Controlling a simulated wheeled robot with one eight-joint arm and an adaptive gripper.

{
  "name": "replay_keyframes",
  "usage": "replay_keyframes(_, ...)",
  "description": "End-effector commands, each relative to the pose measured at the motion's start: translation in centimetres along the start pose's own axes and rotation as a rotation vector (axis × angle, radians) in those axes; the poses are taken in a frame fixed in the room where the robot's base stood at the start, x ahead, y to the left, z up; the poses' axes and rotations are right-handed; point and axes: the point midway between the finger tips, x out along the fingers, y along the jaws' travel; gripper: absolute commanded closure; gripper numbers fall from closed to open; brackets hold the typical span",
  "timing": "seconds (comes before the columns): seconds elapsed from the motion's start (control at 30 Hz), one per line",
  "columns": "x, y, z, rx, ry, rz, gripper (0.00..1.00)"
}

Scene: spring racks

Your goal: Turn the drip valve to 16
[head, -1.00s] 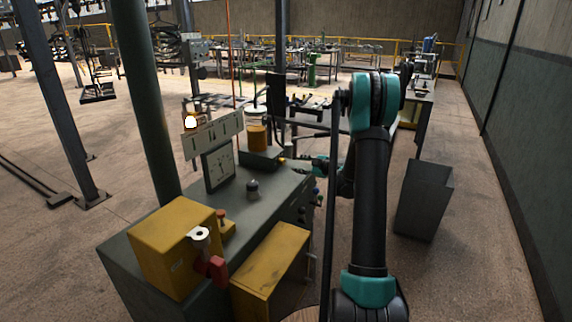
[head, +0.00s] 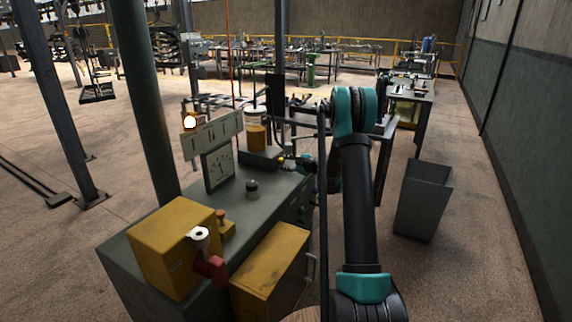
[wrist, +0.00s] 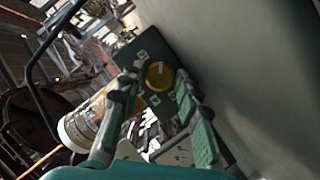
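The drip valve appears to be the round yellow knob (wrist: 159,75) on a dark plate in the wrist view. In the head view a small yellow spot (head: 281,160) shows at the end of the grey block under the amber jar (head: 256,137). My gripper (wrist: 158,84) has its two fingers apart, with their tips at either side of the knob. I cannot tell whether they touch it. In the head view my gripper (head: 294,164) points left at the block. No scale or number is readable on the knob. A dial gauge (head: 221,168) stands on the bench.
The grey bench (head: 270,205) also carries a yellow box (head: 178,250) with a red handle (head: 213,268) and a small dark knob (head: 252,187). A grey bin (head: 423,200) stands right of my arm. Floor further right is clear.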

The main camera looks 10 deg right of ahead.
Motion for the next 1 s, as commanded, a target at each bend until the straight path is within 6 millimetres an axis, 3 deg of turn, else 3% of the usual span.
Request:
replay_keyframes(0.03, -0.01, 0.00, 0.00, 0.000, 0.000, 0.000, 0.77)
replay_keyframes(0.23, -0.02, -0.01, 0.00, 0.000, 0.000, 0.000, 0.99)
replay_keyframes(0.57, -0.03, 0.05, 0.01, 0.049, -0.002, -0.024, 0.99)
replay_keyframes(1.0, -0.03, 0.41, 0.11, 0.358, -0.014, -0.161, 0.99)
